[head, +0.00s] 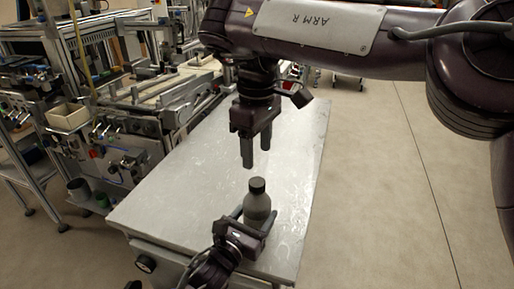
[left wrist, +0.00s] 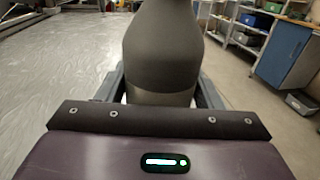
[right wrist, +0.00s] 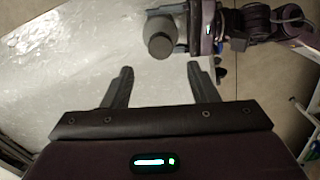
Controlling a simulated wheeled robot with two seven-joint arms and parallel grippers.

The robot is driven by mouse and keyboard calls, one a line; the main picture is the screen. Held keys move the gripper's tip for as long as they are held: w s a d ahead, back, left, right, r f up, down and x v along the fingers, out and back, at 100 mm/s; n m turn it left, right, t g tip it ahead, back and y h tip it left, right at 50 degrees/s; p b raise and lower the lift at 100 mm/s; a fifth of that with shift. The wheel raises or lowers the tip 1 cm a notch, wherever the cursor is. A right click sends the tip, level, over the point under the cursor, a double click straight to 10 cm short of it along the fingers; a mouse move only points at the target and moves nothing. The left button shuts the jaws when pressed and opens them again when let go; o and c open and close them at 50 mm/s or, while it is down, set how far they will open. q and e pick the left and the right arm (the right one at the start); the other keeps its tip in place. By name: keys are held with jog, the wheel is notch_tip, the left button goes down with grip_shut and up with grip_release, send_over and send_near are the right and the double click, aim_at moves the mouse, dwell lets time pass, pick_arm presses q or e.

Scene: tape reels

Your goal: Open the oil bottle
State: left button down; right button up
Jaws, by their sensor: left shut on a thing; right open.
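The oil bottle (head: 257,205) is grey with a dark cap (head: 256,186). It stands upright at the near part of the table. My left gripper (head: 252,222) is shut on the bottle's lower body. In the left wrist view the bottle (left wrist: 162,45) fills the space between the fingers, and its cap is out of frame. My right gripper (head: 256,160) is open and empty, pointing down above and slightly behind the cap. In the right wrist view the cap (right wrist: 159,46) lies beyond the open fingertips (right wrist: 160,70).
The grey table (head: 180,190) is otherwise bare, with free room left of and behind the bottle. Workshop machines (head: 130,110) stand along its left side. Open floor (head: 380,180) lies to the right. Shelves and a blue cabinet (left wrist: 285,55) show in the left wrist view.

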aim_at(257, 181)
jog(key=m, duration=0.6)
jog(key=shift+m, duration=0.3)
jog(key=m, duration=0.4)
jog(key=shift+m, duration=0.3)
jog(key=shift+f, duration=4)
